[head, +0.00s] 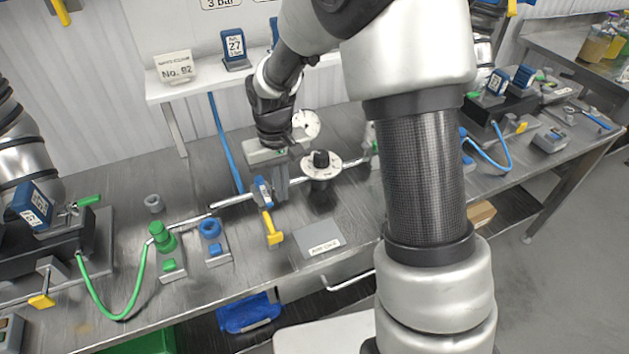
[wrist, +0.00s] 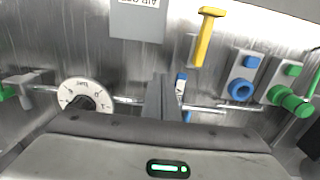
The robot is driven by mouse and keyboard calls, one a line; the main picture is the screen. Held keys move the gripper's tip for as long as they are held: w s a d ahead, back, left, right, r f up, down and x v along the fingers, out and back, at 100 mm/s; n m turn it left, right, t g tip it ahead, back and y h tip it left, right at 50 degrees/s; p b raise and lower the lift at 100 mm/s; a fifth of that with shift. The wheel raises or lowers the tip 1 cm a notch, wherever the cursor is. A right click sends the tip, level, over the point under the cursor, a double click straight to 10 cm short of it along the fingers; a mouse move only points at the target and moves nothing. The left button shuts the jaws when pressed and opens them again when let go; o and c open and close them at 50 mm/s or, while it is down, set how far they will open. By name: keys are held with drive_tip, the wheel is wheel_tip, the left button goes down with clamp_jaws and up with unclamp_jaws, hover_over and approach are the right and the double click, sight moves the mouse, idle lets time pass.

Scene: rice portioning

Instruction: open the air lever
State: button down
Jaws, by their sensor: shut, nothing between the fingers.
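A yellow T-shaped handle (head: 272,230) sits in front of the metal air pipe (head: 232,201); it also shows in the wrist view (wrist: 206,38). A blue lever-like piece with a white label (head: 262,190) stands at the pipe, and it also shows in the wrist view (wrist: 181,86). Which one is the air lever is not clear. My gripper (head: 281,191) points down, shut and empty, at the pipe just right of the blue piece. In the wrist view its fingers (wrist: 163,98) hide part of the pipe; contact cannot be told.
A round dial gauge (head: 320,166) is on the pipe close to the right of my gripper. A grey labelled plate (head: 321,240) lies in front. Blue (head: 210,229) and green (head: 162,238) fittings stand at left. A white shelf (head: 190,85) is behind.

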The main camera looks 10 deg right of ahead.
sight(262, 194)
idle(0.4)
drive_tip(key=shift+s+a, duration=0.2)
drive_tip(key=shift+a, duration=1)
drive_tip(key=shift+s+a, duration=0.15)
drive_tip(key=shift+a, duration=0.95)
drive_tip(key=shift+a, duration=1.05)
